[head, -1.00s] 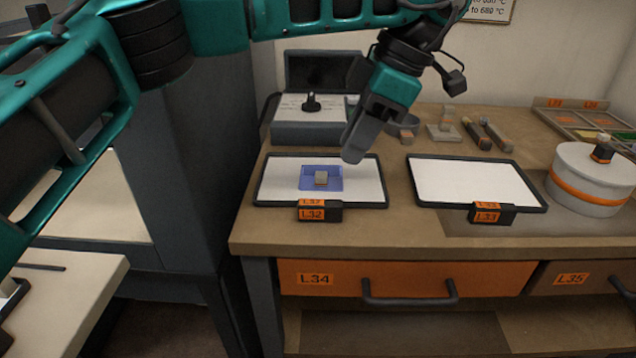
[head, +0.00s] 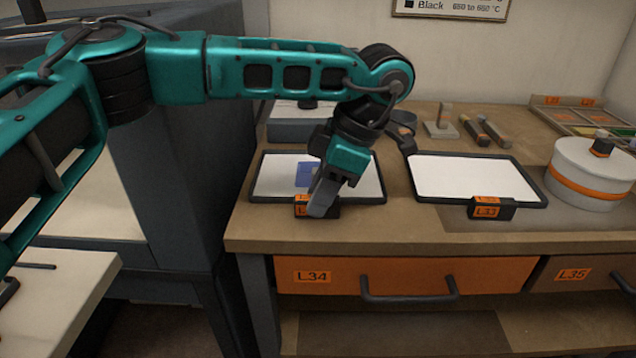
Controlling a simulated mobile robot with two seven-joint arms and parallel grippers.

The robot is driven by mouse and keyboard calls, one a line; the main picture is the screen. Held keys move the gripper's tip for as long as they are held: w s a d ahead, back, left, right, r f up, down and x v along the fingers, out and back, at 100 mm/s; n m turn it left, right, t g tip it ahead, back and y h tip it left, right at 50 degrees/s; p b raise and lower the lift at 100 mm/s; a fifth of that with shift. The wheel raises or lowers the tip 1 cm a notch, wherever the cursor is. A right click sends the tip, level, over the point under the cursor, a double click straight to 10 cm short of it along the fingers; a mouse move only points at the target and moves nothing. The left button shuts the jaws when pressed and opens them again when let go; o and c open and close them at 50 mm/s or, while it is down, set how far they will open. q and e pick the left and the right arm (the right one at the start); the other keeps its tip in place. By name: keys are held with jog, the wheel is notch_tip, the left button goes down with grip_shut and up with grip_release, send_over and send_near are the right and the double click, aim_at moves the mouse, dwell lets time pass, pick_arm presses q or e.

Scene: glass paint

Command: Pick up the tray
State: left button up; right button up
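A white tray with a dark rim (head: 268,178) lies on the left part of the workbench. It has a black handle block with an orange label (head: 301,207) at its front edge. A blue glass piece (head: 303,174) lies on it, partly hidden by my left gripper. My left gripper (head: 318,212) points down at the tray's front handle, in front of or around it. Its fingers overlap from this angle, so I cannot tell whether they are open or touching the handle. My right gripper is not in view.
A second white tray (head: 470,180) with its own labelled handle lies to the right. A round white container with an orange band (head: 588,175) stands at the far right. Several small tools and a grey box (head: 293,128) are behind. Orange drawer L34 (head: 405,276) is below.

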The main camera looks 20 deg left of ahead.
pick_arm(q)
jog(key=shift+c, duration=0.2)
grip_shut()
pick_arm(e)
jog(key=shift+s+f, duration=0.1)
pick_arm(q)
jog(key=shift+r, duration=0.1)
notch_tip(320, 180, up, 23)
jog(key=p, duration=0.9)
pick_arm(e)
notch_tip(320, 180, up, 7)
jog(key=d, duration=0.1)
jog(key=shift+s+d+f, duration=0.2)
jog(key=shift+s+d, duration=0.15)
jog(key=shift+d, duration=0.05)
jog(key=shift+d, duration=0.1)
